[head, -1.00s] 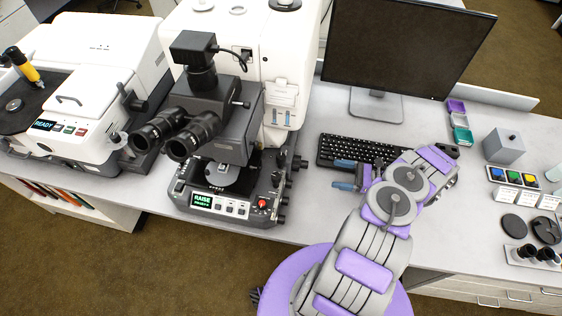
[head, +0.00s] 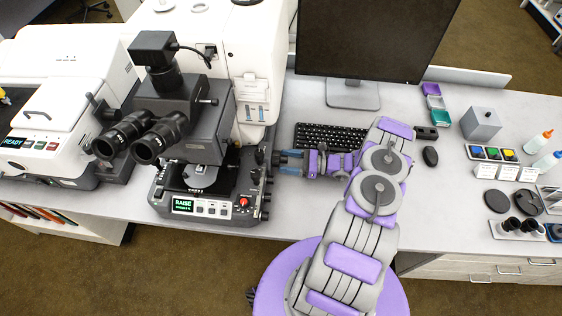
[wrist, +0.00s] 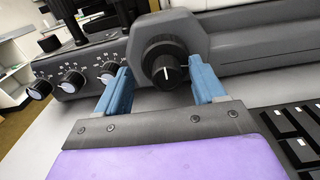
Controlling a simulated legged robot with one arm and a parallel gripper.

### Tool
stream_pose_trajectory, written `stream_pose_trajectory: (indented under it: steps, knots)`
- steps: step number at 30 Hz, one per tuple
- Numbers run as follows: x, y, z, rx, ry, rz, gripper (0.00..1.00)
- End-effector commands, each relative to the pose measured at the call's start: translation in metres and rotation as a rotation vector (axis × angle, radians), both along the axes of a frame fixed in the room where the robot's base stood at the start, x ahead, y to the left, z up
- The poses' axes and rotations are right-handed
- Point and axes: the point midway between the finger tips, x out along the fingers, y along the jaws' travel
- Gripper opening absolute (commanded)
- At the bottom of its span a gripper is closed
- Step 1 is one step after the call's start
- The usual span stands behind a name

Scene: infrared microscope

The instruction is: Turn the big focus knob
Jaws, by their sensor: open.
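The big focus knob (wrist: 166,66) is black with a white pointer line and sits on a grey round boss on the microscope's side in the wrist view. My gripper (wrist: 162,80) is open, with one blue finger to the left of the knob and one to the right. The knob appears between the fingertips; I cannot tell whether they touch it. In the head view my gripper (head: 280,163) points left at the right side of the microscope (head: 192,125). The knob is hard to make out there. The display (head: 183,204) reads RAISE.
Several smaller knobs (wrist: 73,80) are on the microscope's panel left of my gripper. A keyboard (head: 328,137) lies close behind my gripper, with a monitor (head: 372,40) beyond. A mouse (head: 430,156) lies right of my arm. The table front left of my arm is clear.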

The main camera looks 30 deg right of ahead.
Motion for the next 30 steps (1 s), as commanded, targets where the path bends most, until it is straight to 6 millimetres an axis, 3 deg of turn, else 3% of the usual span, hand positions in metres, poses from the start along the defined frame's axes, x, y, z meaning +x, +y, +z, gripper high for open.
stream_pose_trajectory:
  steps: [1, 9, 15, 16, 30]
  knots:
    - [0.007, 0.012, 0.002, 0.005, -0.005, 0.016, 0.89]
    - [0.013, 0.037, 0.004, -0.021, -0.001, 0.008, 0.89]
    - [0.014, 0.034, 0.003, -0.013, -0.003, 0.011, 0.89]
    - [0.014, 0.033, 0.003, -0.009, -0.003, 0.012, 0.78]
    - [0.013, 0.026, 0.003, -0.007, -0.004, 0.006, 0.36]
